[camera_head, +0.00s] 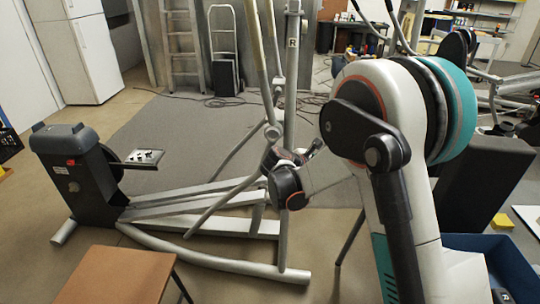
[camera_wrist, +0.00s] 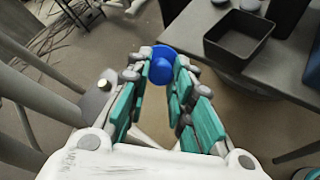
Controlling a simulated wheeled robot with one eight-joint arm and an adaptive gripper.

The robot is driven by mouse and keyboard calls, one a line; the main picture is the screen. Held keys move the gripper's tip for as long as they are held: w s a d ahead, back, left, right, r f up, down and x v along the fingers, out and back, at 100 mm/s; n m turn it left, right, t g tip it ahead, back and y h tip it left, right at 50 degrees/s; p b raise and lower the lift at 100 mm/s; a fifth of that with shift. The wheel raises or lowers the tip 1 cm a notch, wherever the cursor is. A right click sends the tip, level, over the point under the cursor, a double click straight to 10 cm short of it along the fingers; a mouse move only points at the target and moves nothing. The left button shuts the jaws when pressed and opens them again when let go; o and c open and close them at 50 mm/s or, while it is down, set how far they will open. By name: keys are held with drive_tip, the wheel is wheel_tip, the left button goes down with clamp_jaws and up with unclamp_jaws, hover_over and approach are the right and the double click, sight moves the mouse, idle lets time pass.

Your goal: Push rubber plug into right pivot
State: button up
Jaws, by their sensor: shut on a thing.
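In the wrist view, my gripper (camera_wrist: 162,76) is closed on a blue, round, cap-like piece (camera_wrist: 161,62), which looks like the rubber plug. It sits between the fingertips, with its rounded face toward the camera. The elliptical trainer (camera_head: 175,202) stands across the middle of the head view. Its upright post marked R (camera_head: 291,44) rises at the centre. A round joint (camera_head: 272,132) shows low on the bars. I cannot tell which joint is the right pivot.
A dark table (camera_wrist: 285,75) with a square black tray (camera_wrist: 238,40) lies at the wrist view's upper right. Grey trainer tubes (camera_wrist: 50,93) run along its left. In the head view, a brown table (camera_head: 115,275) is at front left and a blue bin (camera_head: 505,262) at lower right.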

drive_tip(key=w+a+r+n+t+y+b, duration=0.1)
drive_tip(key=a+n+t+y, duration=0.3)
drive_tip(key=a, duration=0.5)
drive_tip(key=w+a+r+n+t+y+b, duration=0.1)
drive_tip(key=w+a+n+t+y, duration=0.3)
drive_tip(key=a, duration=0.5)
drive_tip(key=shift+r+n+t, duration=0.5)
drive_tip(key=shift+r+t, duration=0.2)
drive_tip(key=shift+t, duration=0.1)
drive_tip(key=shift+o, duration=0.9)
clamp_jaws()
drive_tip(key=shift+w, duration=1.1)
